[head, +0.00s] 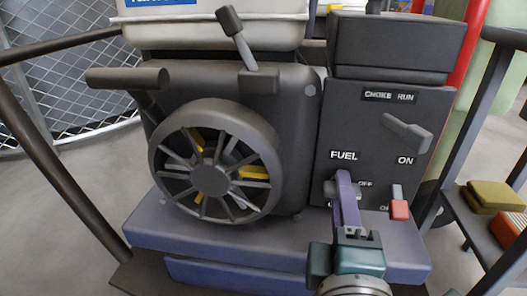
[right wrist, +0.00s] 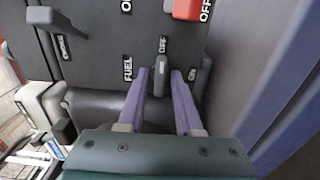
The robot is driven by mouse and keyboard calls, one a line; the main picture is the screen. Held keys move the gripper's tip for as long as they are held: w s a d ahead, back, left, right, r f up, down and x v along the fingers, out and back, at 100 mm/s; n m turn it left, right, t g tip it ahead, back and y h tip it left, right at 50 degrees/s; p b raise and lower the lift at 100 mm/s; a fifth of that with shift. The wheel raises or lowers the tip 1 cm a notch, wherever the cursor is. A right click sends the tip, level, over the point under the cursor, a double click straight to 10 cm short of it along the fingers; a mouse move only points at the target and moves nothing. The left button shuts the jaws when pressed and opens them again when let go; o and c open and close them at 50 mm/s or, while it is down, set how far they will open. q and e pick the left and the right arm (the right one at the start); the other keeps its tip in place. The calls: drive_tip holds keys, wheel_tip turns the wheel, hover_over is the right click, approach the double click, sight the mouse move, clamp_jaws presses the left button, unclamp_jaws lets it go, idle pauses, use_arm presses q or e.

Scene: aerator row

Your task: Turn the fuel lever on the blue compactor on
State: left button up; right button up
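The compactor's engine carries a dark control panel (head: 340,125) with a FUEL label. The grey fuel lever shows in the right wrist view (right wrist: 161,78), with one end by the OFF label; the ON label is to its right there. In the head view the lever (head: 331,188) is mostly hidden by my right gripper (head: 345,195). The gripper's purple fingers (right wrist: 160,85) stand apart on either side of the lever, with a visible gap at each side. My left gripper is not in view.
A grey choke lever (head: 407,132) is higher on the panel. A red switch (head: 399,208) sits close to the right of my right gripper. A spoked recoil wheel (head: 212,165) is to the left. A stand with yellow and orange pads (head: 496,196) is at the right.

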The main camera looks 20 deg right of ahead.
clamp_jaws()
drive_tip(key=shift+m, duration=0.4)
drive_tip(key=m, duration=0.3)
drive_tip(key=shift+m, duration=0.3)
drive_tip(key=m, duration=0.4)
drive_tip(key=shift+m, duration=0.3)
drive_tip(key=m, duration=0.5)
drive_tip(key=shift+m, duration=1.9)
drive_tip(key=shift+r+m, duration=0.1)
drive_tip(key=shift+m, duration=0.2)
